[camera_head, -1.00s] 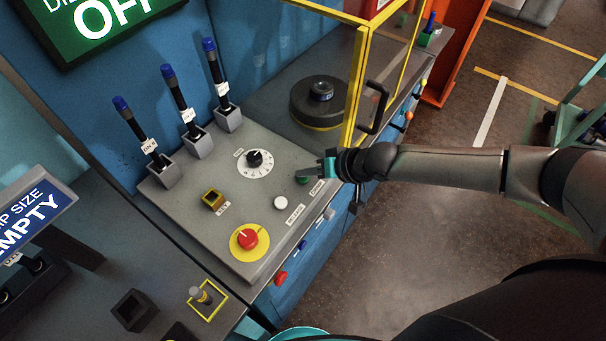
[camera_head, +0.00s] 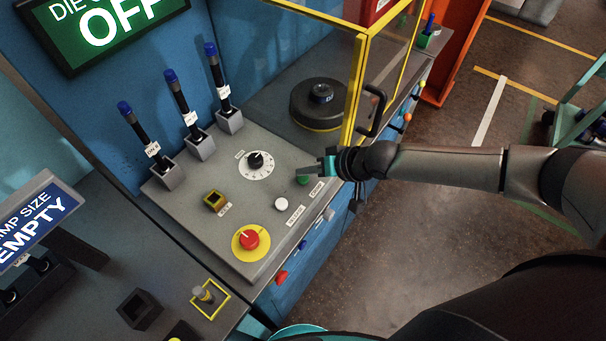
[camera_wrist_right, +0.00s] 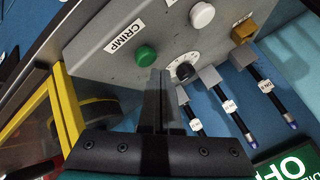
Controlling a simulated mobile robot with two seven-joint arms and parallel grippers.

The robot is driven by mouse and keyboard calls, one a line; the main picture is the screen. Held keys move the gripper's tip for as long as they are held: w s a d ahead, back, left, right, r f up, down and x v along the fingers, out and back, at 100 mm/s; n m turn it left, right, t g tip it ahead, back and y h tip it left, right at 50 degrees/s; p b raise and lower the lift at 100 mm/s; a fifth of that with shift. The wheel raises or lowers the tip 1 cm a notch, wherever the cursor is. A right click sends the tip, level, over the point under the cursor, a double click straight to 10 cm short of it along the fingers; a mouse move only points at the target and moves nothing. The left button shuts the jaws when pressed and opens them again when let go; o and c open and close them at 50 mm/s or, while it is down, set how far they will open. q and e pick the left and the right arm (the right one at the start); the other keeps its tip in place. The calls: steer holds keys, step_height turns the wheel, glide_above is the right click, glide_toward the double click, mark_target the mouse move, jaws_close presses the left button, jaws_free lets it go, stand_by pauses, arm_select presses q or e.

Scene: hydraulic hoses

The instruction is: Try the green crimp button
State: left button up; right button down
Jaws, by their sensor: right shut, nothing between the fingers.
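The green crimp button (camera_head: 303,180) is on the grey control panel (camera_head: 185,207), near its front right edge. In the right wrist view the green button (camera_wrist_right: 146,56) stands next to a label reading CRIMP (camera_wrist_right: 125,35). My right gripper (camera_head: 300,171) is shut and empty, its fingertips over the panel close to the button. In the right wrist view the shut fingers (camera_wrist_right: 160,75) end just beside the button, and I see no clear contact. My left gripper is not in view.
A white button (camera_head: 281,204), a red stop knob (camera_head: 249,239) on a yellow disc, and a dial (camera_head: 256,160) share the panel. Three blue-tipped levers (camera_head: 176,95) stand behind. A yellow-framed guard (camera_head: 358,90) is right. A sign reads OFF (camera_head: 110,25).

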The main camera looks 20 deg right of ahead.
mark_target(306, 181)
step_height(306, 181, up, 5)
steer(key=p, duration=0.5)
steer(key=shift+r, duration=0.1)
steer(key=shift+a, duration=0.1)
stand_by(0.6)
